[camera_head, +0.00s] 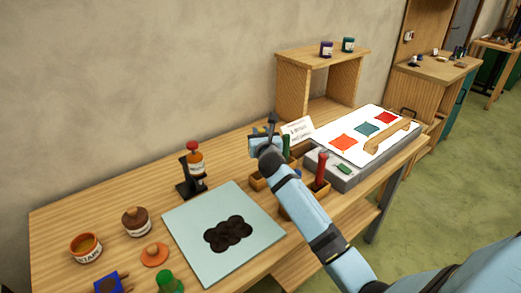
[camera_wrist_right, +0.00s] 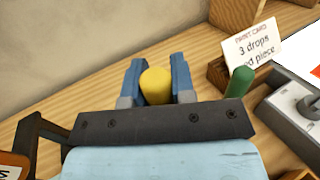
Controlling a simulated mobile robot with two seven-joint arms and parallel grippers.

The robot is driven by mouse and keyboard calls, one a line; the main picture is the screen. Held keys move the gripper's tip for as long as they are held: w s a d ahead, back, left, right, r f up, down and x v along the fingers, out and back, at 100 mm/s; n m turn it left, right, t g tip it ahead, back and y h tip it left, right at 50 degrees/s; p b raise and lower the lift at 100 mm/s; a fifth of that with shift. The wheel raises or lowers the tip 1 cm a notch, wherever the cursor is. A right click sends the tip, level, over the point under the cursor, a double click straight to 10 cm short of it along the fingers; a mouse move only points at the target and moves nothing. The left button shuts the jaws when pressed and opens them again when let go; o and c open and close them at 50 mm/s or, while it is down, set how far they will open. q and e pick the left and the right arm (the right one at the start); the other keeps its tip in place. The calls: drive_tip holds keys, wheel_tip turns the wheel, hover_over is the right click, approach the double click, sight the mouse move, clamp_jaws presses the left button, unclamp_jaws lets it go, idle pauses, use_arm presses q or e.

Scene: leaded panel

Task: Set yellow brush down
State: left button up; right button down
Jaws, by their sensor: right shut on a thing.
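My right gripper (camera_head: 267,132) is above the back of the wooden bench, near the printed card. In the right wrist view its two blue fingers (camera_wrist_right: 157,88) are shut on the yellow brush (camera_wrist_right: 156,85), whose rounded yellow end shows between them. The rest of the brush is hidden behind the gripper, so I cannot tell whether it touches anything below. In the head view I cannot make out the brush. A green handle (camera_wrist_right: 239,82) stands just right of the gripper in the wrist view. My left gripper is not in view.
A red handle (camera_head: 321,168) stands upright by small wooden holders. The printed card (camera_head: 297,130) is close to the gripper. A white panel with coloured squares (camera_head: 340,155) lies right. A pale sheet with a dark blot (camera_head: 185,222), a black stand (camera_head: 187,188) and jars are left.

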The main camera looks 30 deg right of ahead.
drive_tip(key=shift+f+b, duration=0.45)
drive_tip(key=shift+f, duration=2.1)
drive_tip(key=shift+f, duration=0.2)
drive_tip(key=c, duration=1)
unclamp_jaws()
drive_tip(key=shift+o, duration=0.2)
drive_tip(key=v, duration=1.2)
drive_tip(key=shift+r, duration=0.15)
